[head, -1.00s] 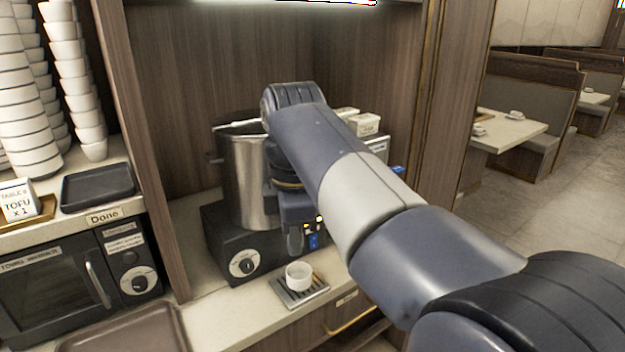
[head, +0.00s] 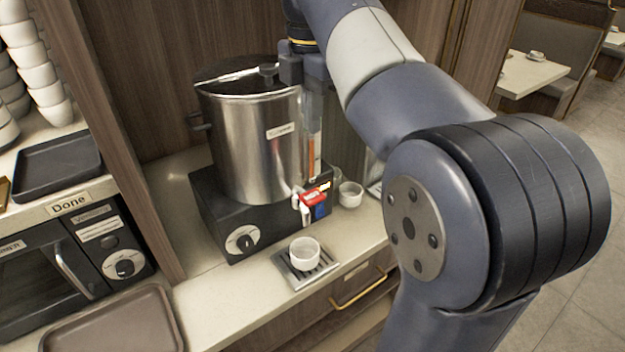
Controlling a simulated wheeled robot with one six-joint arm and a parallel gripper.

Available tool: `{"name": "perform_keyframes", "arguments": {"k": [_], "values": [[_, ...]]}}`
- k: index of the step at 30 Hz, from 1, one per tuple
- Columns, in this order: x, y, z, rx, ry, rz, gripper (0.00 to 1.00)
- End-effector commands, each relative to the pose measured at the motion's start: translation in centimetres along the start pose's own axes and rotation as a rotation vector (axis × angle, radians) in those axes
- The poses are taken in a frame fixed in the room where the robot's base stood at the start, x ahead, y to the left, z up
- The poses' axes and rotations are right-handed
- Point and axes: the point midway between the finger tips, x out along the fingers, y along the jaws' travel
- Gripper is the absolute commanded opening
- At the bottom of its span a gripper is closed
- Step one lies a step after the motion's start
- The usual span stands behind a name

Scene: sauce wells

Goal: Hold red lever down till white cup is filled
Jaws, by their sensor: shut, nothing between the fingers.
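The red lever (head: 313,194) shows on the tap at the front right of a steel urn (head: 245,150). The white cup (head: 304,256) stands upright on a metal drip tray (head: 293,282), in front of and below the tap. Its inside looks white, and I see no stream falling into it. My gripper (head: 303,72) is shut and empty beside the urn's upper right rim, well above the red lever and apart from it. Its fingertips are hard to make out.
Another white cup (head: 350,194) stands behind to the right. Trays and stacked bowls (head: 40,75) are at the left. The counter left of the drip tray is clear.

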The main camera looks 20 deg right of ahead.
Motion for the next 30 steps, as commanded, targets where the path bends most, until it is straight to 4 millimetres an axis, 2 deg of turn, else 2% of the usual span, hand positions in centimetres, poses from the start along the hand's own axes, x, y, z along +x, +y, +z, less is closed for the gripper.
{"name": "perform_keyframes", "arguments": {"k": [5, 21, 25, 30], "values": [[1.9, -0.1, 0.0, 0.001, 0.001, -0.002, 0.0], [11.6, -0.1, 0.0, 0.001, 0.001, -0.002, 0.0], [13.0, -0.1, 0.0, 0.001, 0.0, -0.001, 0.0], [13.8, -0.1, 0.0, 0.001, 0.0, 0.0, 0.0]]}}
